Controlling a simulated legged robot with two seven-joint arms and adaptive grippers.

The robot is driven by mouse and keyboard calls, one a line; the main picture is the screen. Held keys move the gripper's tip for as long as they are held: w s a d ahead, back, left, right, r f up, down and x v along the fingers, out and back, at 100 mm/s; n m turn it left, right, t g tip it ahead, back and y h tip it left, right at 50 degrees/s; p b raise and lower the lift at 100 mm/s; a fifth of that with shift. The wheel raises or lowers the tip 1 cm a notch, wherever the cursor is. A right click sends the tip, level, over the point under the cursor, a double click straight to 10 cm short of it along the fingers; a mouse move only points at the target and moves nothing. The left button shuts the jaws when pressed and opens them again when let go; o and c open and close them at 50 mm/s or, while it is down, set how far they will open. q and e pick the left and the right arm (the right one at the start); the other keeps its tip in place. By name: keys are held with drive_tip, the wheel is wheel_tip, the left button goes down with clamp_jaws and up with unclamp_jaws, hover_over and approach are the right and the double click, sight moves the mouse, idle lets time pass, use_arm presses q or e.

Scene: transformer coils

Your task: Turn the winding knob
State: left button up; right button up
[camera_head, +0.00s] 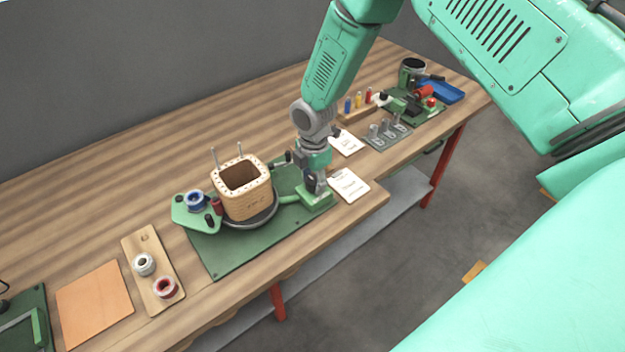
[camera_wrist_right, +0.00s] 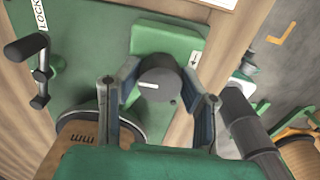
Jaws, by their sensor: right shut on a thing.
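The winding knob (camera_wrist_right: 158,84) is a dark round cylinder with a white mark line on its top, in the right wrist view. It stands on a green block (camera_wrist_right: 168,45); the block also shows in the head view (camera_head: 318,203). My right gripper (camera_wrist_right: 160,98) has a finger on each side of the knob and is shut on it. In the head view my right gripper (camera_head: 316,184) points down over the block and mostly hides the knob. The wooden coil former (camera_head: 248,203) stands left of it on a round dark base. My left gripper is not in view.
A black handle (camera_wrist_right: 28,48) stands near a LOCK label. White cards (camera_head: 349,185) lie right of the green base plate (camera_head: 222,258). A board with wire spools (camera_head: 143,263) lies to the left. Tools and a blue tray (camera_head: 440,92) stand at the far right.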

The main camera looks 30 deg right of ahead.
drive_tip(key=shift+w+m, duration=0.1)
drive_tip(key=shift+m, duration=0.2)
drive_tip(key=m, duration=1)
drive_tip(key=shift+w+r+m, duration=0.1)
drive_tip(key=shift+m, duration=0.3)
drive_tip(key=m, duration=1)
drive_tip(key=shift+m, duration=0.6)
idle(0.4)
drive_tip(key=o, duration=1.1)
